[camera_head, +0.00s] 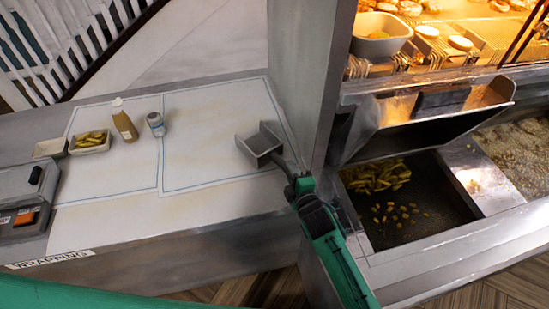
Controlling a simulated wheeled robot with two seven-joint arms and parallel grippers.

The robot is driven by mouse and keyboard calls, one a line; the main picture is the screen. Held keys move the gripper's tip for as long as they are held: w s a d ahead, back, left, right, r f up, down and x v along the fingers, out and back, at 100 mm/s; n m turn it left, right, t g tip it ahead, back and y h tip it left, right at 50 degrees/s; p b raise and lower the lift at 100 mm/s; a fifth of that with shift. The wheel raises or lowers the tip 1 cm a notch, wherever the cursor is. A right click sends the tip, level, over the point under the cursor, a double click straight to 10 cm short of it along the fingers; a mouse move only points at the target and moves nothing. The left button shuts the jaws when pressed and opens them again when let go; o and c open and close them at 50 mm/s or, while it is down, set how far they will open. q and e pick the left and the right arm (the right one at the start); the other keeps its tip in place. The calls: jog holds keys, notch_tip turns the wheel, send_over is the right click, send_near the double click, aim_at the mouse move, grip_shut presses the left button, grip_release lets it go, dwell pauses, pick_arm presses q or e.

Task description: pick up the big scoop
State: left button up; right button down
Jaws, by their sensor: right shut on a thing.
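The big scoop (258,149) is a grey metal scoop with an open, square-sided head. Its head is over the right end of the white counter mat, beside the metal post. My right gripper (296,181) is shut on the scoop's handle, just at the counter's right edge. The fingers hide most of the handle. I cannot tell whether the scoop touches the mat or is slightly above it. My left gripper is not in view.
A sauce bottle (124,122), a small bottle (156,124) and a tray of fries (90,142) stand at the mat's left. A metal post (310,70) rises near the scoop. The fryer bay (410,205) with loose fries is at right. The mat's middle is clear.

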jog(key=shift+r, duration=0.1)
notch_tip(320, 180, up, 20)
jog(key=b, duration=0.3)
dwell(0.7)
